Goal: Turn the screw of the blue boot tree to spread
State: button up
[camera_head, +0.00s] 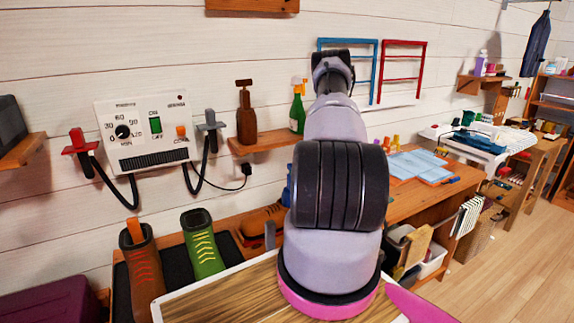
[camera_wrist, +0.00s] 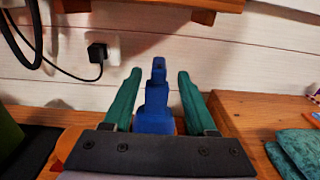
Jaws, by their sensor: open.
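The blue boot tree (camera_wrist: 156,105) stands in the middle of the wrist view, stepped, with a narrow upper end bearing a small dark spot. I cannot tell which part is its screw. My gripper (camera_wrist: 158,76) is open, its two teal fingers on either side of the blue boot tree, with a visible gap at each side near the tips. The lower part of the boot tree is hidden behind my gripper's dark palm. In the head view only a blue sliver (camera_head: 287,190) shows beside my arm, perhaps the same boot tree; my arm hides the gripper there.
A brown boot (camera_head: 147,275) and a green boot (camera_head: 203,245) stand at lower left, beside a brown shoe (camera_head: 262,220). A wall control box (camera_head: 148,132) with hoses hangs above. A shelf (camera_head: 268,142) holds bottles. A wooden desk (camera_head: 415,200) lies to the right.

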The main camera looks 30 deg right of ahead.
jog(key=w, duration=0.9)
jog(key=shift+w+d, duration=0.15)
jog(key=shift+d, duration=0.15)
grip_shut()
